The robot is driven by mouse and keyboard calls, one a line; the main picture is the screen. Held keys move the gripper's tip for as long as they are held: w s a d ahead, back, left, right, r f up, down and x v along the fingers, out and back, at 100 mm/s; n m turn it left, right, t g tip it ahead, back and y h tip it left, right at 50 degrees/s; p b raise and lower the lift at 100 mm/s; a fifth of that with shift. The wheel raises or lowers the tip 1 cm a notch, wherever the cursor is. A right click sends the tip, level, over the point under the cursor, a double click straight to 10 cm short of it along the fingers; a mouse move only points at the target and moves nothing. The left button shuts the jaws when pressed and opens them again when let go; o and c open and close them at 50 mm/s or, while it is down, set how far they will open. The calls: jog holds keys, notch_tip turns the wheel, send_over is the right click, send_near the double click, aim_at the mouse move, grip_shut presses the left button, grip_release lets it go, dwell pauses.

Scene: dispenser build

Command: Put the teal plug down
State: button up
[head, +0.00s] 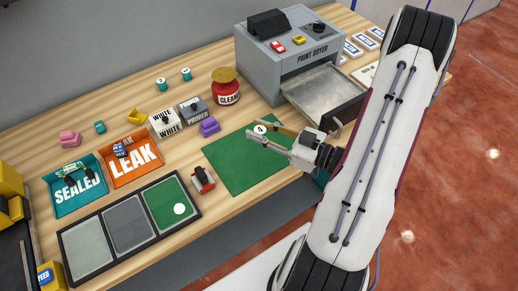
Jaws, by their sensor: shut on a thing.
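My gripper (256,137) is over the green mat (228,166), near the mat's upper right part. It is shut on a plug with a white round top marked 4 (260,128), seen between its fingers. The sides of this plug are hidden or too small to make out, so I cannot see their teal colour or whether it touches the mat. Similar teal plugs with white numbered tops stand at the back of the table, one (186,74) right of another (161,84). A further small teal piece (99,127) sits farther left.
A red jar (226,92), a purple piece (209,126) and a red-and-grey tool (202,179) surround the mat. The orange LEAK tray (143,171) and teal SEALED tray (62,208) lie left. Most of the mat is clear.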

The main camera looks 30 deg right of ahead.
send_over(260, 157)
jog(key=shift+f, duration=2.25)
jog(key=shift+f, duration=2.1)
jog(key=shift+f, duration=0.1)
jog(key=o, duration=1.1)
jog(key=shift+o, duration=0.2)
jog(key=shift+v, duration=6)
